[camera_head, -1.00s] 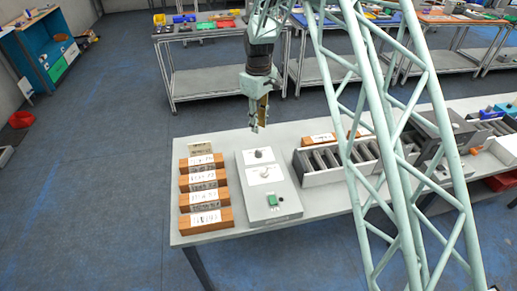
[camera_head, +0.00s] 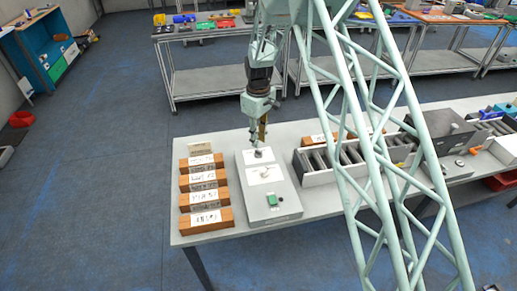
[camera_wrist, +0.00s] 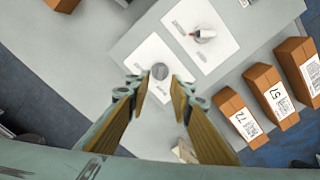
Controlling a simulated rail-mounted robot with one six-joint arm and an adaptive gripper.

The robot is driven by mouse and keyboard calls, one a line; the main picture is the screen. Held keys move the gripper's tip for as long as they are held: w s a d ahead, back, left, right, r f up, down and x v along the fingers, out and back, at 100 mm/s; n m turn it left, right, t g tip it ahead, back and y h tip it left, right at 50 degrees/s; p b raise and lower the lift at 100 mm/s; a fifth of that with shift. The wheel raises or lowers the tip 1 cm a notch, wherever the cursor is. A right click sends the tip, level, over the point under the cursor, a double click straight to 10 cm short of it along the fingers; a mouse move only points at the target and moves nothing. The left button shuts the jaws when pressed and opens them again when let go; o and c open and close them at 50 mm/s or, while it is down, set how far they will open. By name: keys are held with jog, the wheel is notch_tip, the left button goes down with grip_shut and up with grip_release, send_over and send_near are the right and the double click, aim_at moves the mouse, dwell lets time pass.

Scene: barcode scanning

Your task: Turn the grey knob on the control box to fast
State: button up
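The control box (camera_head: 287,204) is a pale grey slab on the table, with two knobs on white label plates and a green button (camera_head: 272,199). The grey knob (camera_head: 258,154) is the far one. It also shows in the wrist view (camera_wrist: 160,71) as a round grey cap. A paler knob with a red mark (camera_wrist: 203,36) sits on the other plate. My gripper (camera_head: 258,143) points down just above the grey knob. In the wrist view my gripper (camera_wrist: 159,92) is open and empty, with the knob seen between its fingertips. Contact cannot be told, and label text is too small to read.
Several brown boxes with white labels (camera_head: 205,198) stand in a row left of the control box. A roller conveyor (camera_head: 318,175) stands to its right, with a dark grey box (camera_head: 440,123) beyond. The table's front edge is close to the control box.

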aim_at(258, 153)
jog(key=shift+f, duration=2.8)
grip_shut()
